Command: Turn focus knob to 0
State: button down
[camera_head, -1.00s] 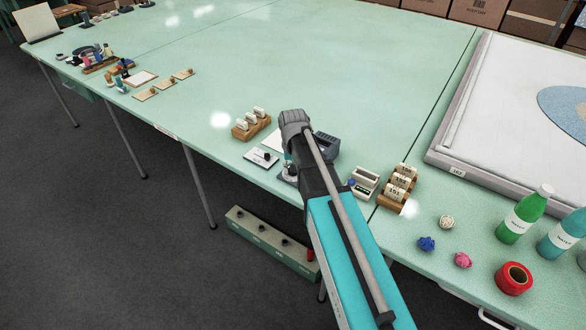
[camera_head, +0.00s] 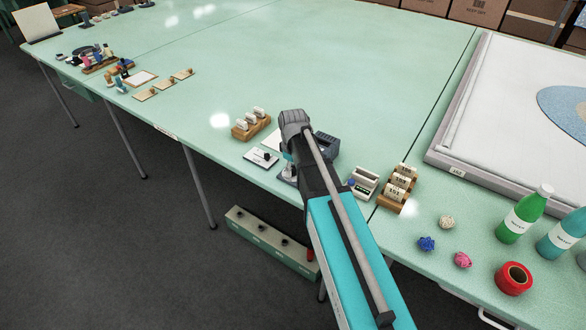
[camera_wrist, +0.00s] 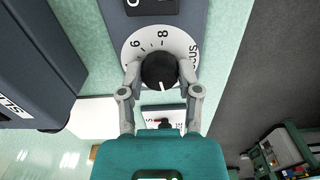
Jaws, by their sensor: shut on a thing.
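The focus knob (camera_wrist: 156,66) is a round black knob on a white dial (camera_wrist: 136,38) in the wrist view. The dial shows a 6, an 8 and the word FOCUS at its right edge. A short white mark on the knob points toward the bottom of the picture, on my gripper's side. No 0 is readable. My gripper (camera_wrist: 160,73) is shut on the knob, one finger on each side. In the head view my arm covers most of the knob's device, whose dark base (camera_head: 287,175) shows at the table edge.
A small white plate with a black knob (camera_head: 265,157) and a wooden block of white tags (camera_head: 250,124) lie left of my arm. A dark grey box (camera_head: 326,147), a white device (camera_head: 364,182) and another tag block (camera_head: 397,188) stand close by on the right.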

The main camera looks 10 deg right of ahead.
jog(key=shift+n, duration=0.4)
jog(key=shift+c, duration=1.5)
grip_release()
jog(key=shift+m, duration=0.4)
